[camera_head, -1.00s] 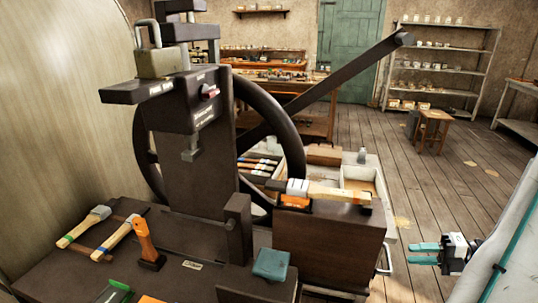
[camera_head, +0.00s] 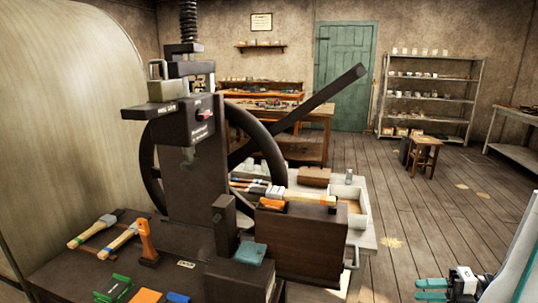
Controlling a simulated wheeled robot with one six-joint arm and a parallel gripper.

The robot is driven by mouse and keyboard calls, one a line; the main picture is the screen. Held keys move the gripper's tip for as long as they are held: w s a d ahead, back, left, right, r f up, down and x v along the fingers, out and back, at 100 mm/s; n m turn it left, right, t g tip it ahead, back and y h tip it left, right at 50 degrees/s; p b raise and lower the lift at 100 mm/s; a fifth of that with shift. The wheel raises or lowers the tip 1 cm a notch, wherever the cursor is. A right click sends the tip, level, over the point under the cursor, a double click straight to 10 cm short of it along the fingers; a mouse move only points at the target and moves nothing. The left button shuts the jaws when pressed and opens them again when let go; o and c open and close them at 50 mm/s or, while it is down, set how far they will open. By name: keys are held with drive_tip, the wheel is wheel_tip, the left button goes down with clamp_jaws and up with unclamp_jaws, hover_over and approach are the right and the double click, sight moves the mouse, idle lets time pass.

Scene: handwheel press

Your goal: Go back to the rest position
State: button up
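My gripper (camera_head: 432,290) is at the bottom right of the head view, low over the floor, beside my pale arm. Its two teal fingers point left with a gap between them, and nothing shows between them. The handwheel press (camera_head: 198,150) stands at the left centre on a dark bench. Its large dark wheel (camera_head: 276,165) has a long lever (camera_head: 325,97) rising to the upper right. My gripper is well to the right of the press and apart from it.
Hammers (camera_head: 95,230) and an orange-handled tool (camera_head: 147,240) lie or stand on the bench. A wooden box (camera_head: 298,240) with a mallet on top stands right of the press. A stool (camera_head: 424,152) and shelves (camera_head: 428,95) are further back. The wooden floor (camera_head: 440,210) at right is clear.

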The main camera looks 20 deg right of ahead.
drive_tip(key=s+a+r+m+g+h, duration=0.2)
drive_tip(key=a+r+m+g+h, duration=0.2)
drive_tip(key=a+r+m, duration=0.8)
drive_tip(key=s+a+r+m+g+h, duration=0.2)
drive_tip(key=a+r+m+g+h, duration=0.2)
drive_tip(key=a+r+m+h, duration=0.4)
drive_tip(key=a+r+m, duration=0.4)
drive_tip(key=a+m, duration=0.4)
drive_tip(key=a, duration=0.2)
drive_tip(key=shift+s+r+m, duration=0.15)
drive_tip(key=shift+s+m, duration=0.15)
drive_tip(key=shift+m, duration=0.1)
drive_tip(key=shift+a, duration=0.2)
